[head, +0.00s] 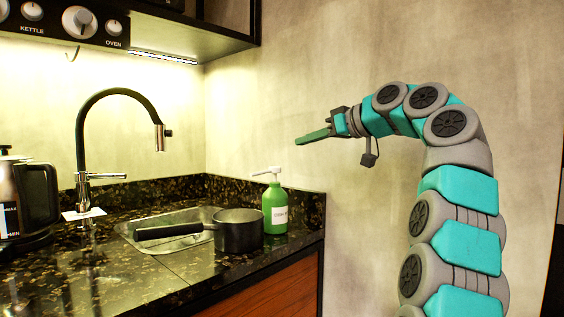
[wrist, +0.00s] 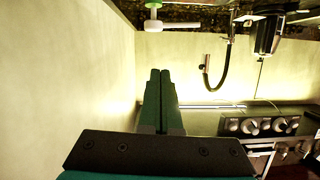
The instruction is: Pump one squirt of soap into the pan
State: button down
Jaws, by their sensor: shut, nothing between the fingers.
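The green soap bottle (head: 275,210) with a white pump head (head: 267,171) stands upright on the dark counter, just behind and right of the pan. The pump's spout points left. The dark pan (head: 239,232) sits at the right edge of the sink, its black handle reaching left over the basin. The pan's inside is mostly hidden. My gripper (head: 299,141) is shut and empty, pointing left in the air, above and slightly right of the pump head and apart from it. In the wrist view my shut fingers (wrist: 160,74) show, with the white pump head (wrist: 154,23) at the top edge.
The metal sink (head: 140,226) lies left of the pan under a tall black faucet (head: 82,135). A kettle (head: 36,195) stands far left. A cabinet with knobs (head: 79,22) hangs at the upper left. A low dark backsplash (head: 306,205) borders the counter's right end.

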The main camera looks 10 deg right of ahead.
jog(key=shift+s+d+r+n, duration=0.1)
jog(key=shift+d+r+n, duration=0.2)
jog(key=shift+d+r, duration=0.3)
jog(key=x, duration=0.3)
jog(key=f+b+x, duration=0.1)
jog(key=x, duration=0.3)
jog(key=f+x, duration=0.1)
jog(key=x, duration=0.3)
jog(key=shift+s+d, duration=0.15)
jog(key=shift+d, duration=0.2)
jog(key=shift+f+b, duration=0.5)
jog(key=shift+f, duration=0.3)
jog(key=shift+s+f, duration=0.1)
